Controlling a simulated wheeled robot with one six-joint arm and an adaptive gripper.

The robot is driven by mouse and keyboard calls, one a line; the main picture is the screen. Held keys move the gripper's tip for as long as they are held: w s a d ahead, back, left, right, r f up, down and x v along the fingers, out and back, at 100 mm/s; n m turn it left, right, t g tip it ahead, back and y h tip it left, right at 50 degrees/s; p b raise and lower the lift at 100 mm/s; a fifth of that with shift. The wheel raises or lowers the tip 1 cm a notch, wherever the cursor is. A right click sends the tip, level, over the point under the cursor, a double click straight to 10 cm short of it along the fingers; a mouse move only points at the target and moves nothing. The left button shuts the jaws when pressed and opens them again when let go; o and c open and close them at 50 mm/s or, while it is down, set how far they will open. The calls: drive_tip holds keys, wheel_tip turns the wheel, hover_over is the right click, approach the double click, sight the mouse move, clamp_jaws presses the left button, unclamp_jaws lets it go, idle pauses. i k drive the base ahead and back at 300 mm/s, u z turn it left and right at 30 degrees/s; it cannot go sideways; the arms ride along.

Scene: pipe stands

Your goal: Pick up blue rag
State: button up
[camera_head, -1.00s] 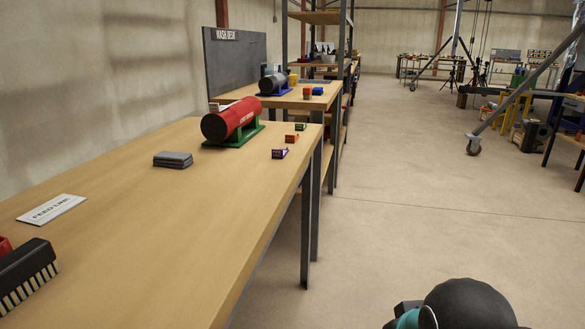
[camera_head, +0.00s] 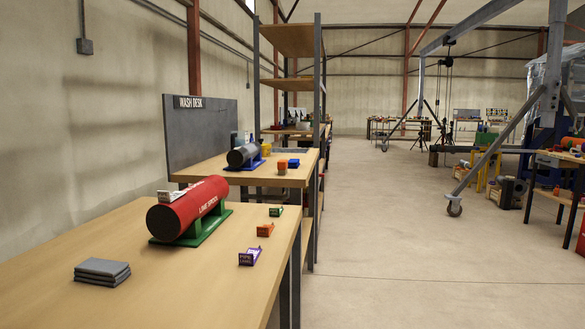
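No rag that is clearly blue shows. A folded grey cloth stack (camera_head: 102,271) lies on the near wooden table (camera_head: 45,262), left of the red pipe. On the farther desk, a small blue item (camera_head: 294,163) sits beside an orange one; it is too small to tell what it is. My gripper is not in view.
A red pipe (camera_head: 187,206) rests on a green stand (camera_head: 217,226) on the near table, with small purple (camera_head: 249,256), orange (camera_head: 265,230) and green (camera_head: 276,211) items to its right. The farther desk (camera_head: 205,172) holds a dark pipe (camera_head: 243,155) on a blue stand. Open floor (camera_head: 400,240) lies right of the tables.

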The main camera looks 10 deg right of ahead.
sight(292, 163)
drive_tip(key=z, duration=0.85)
drive_tip(key=i, duration=2.75)
drive_tip(key=u, duration=0.7)
